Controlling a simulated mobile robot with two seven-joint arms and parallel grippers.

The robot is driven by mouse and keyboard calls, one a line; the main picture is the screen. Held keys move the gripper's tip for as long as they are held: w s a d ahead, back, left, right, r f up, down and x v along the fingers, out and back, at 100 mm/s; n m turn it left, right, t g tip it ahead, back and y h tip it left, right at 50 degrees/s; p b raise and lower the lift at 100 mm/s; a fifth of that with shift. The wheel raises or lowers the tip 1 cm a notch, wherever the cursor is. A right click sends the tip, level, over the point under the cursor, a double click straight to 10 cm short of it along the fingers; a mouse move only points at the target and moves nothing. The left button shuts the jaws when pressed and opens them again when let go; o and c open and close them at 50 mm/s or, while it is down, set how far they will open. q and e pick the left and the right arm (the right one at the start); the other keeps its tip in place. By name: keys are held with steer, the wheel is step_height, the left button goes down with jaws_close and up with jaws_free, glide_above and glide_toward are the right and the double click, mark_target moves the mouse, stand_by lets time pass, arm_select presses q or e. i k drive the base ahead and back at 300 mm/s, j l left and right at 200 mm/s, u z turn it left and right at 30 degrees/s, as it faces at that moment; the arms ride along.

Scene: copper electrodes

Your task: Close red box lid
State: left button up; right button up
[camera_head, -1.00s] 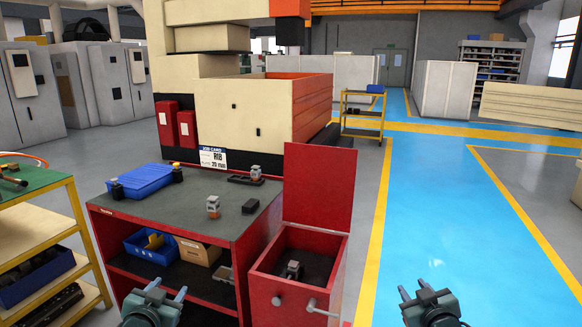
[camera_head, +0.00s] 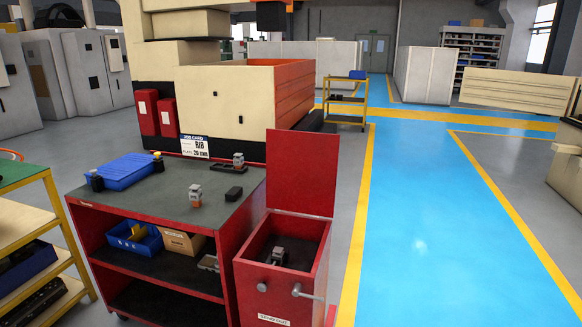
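The red box (camera_head: 252,275) stands at the right side of the red workbench. Its lid (camera_head: 301,172) is open and stands upright at the back edge of the box. Inside the box, on a dark floor, lies a small grey and dark object (camera_head: 278,256). Two grey knobs or handles show on the box's front, and a white label sits below them. Neither of my grippers shows in the head view now.
The workbench top (camera_head: 160,205) holds a blue tray (camera_head: 125,171), a job card (camera_head: 194,146), a small grey-and-orange part (camera_head: 195,195) and a black block (camera_head: 233,194). A green-topped yellow cart (camera_head: 40,230) stands at the left. The blue floor lane (camera_head: 440,230) at right is clear.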

mark_target(302, 166)
steer(key=i+l+z, duration=0.45)
steer(key=l, duration=0.2)
steer(key=i+l+z, duration=0.45)
steer(key=i, duration=0.15)
steer(key=i+l+z, duration=0.25)
steer(key=i+z, duration=0.2)
steer(key=i, duration=0.15)
steer(key=i+u, duration=0.8)
steer(key=i+l+u, duration=0.35)
steer(key=i+u, duration=0.25)
steer(key=u, duration=0.25)
steer(key=i+l+u, duration=0.15)
steer(key=u, duration=0.3)
steer(key=i+l+u, duration=0.25)
steer(key=u, duration=0.25)
steer(key=i+l+u, duration=0.15)
steer(key=u, duration=0.25)
steer(key=i+l+u, duration=0.25)
steer(key=u, duration=0.2)
steer(key=i+l+u, duration=0.1)
steer(key=l+u, duration=0.3)
steer(key=i+l+u, duration=0.15)
steer(key=l+u, duration=0.2)
